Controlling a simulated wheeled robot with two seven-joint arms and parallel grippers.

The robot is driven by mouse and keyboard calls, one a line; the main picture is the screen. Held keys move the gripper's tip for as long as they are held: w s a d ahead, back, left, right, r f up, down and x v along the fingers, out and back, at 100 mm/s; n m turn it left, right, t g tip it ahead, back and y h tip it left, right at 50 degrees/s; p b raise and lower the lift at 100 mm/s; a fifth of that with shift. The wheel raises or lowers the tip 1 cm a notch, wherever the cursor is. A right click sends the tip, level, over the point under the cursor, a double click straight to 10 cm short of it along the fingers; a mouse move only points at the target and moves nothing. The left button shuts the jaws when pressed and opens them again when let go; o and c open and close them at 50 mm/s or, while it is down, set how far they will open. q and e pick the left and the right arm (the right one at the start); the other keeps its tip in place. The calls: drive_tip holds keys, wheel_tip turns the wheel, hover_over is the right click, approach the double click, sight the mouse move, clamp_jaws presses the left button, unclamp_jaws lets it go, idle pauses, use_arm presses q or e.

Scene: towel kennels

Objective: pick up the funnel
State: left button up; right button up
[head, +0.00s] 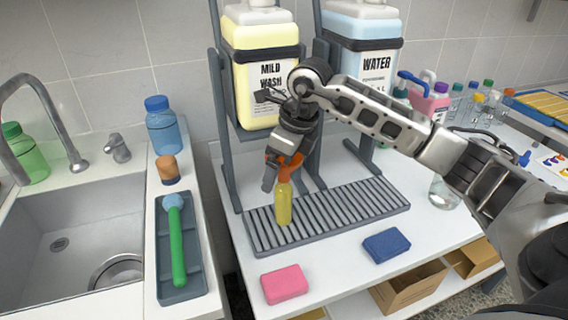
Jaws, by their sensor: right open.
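The orange funnel (284,168) sits in the mouth of a small yellow bottle (284,205), which stands upright on the grey slatted rack. My right gripper (279,175) reaches down from above at the funnel. It is open, with a dark finger showing on the left side of the funnel. The wrist and fingers hide part of the funnel, and I cannot tell whether they touch it. My left gripper is not in view.
The slatted rack (380,212) lies before the mild wash jug (262,60) and water jug (360,50) on their stands. A pink sponge (284,284) and blue sponge (386,246) lie in front. The sink (80,245) is at left, beside a tray (181,290) with a green brush (177,245).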

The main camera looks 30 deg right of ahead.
drive_tip(key=c, duration=1)
drive_tip(key=shift+r, duration=0.1)
drive_tip(key=shift+c, duration=0.2)
